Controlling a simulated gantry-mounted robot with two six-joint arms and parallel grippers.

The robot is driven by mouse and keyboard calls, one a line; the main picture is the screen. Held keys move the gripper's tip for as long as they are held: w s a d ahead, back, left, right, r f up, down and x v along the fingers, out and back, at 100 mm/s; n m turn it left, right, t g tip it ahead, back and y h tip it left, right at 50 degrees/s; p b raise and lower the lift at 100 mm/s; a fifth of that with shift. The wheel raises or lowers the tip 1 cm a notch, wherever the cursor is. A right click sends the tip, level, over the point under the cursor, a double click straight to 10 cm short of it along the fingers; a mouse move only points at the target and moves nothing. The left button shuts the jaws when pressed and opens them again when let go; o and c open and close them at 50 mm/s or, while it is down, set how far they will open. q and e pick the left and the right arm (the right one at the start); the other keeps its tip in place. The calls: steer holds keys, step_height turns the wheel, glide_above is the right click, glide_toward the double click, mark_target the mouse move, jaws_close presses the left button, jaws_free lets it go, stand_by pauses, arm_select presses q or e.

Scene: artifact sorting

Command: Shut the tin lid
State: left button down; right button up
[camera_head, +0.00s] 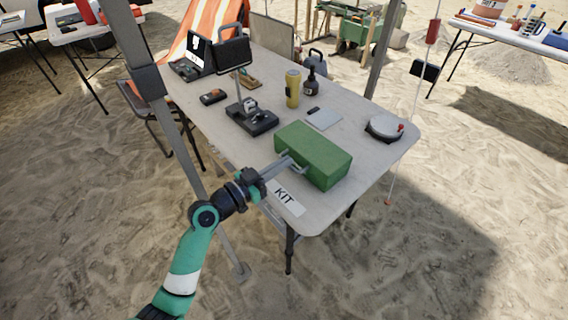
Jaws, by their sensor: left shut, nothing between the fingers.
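The green tin (318,159) sits near the front of the white table, and its lid looks closed from this view. My left gripper (287,164) reaches in from the left at the tin's near left side. Its fingers are shut with nothing between them, by the tin's front face; whether they touch it I cannot tell. A small metal handle or latch (299,170) shows at that face. My right gripper does not show.
A KIT label (289,197) lies at the table's near edge. A round device (384,127) stands to the right, a flat pad (323,119) behind the tin, a yellow flashlight (293,88) and dark bottle (311,80) farther back. A black stand (251,117) is left of the tin.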

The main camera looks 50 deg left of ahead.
arm_select(q)
steer(key=shift+s+f+g, duration=0.1)
steer(key=shift+f+g, duration=0.2)
steer(key=shift+f, duration=0.8)
steer(key=shift+r+p, duration=0.35)
steer(key=shift+r, duration=0.05)
step_height(320, 180, up, 6)
steer(key=p, duration=0.4)
steer(key=s+f+b, duration=0.2)
steer(key=s+f, duration=0.5)
steer(key=f, duration=0.1)
steer(key=shift+f+b, duration=0.15)
steer(key=shift+b, duration=0.25)
steer(key=shift+a, duration=0.1)
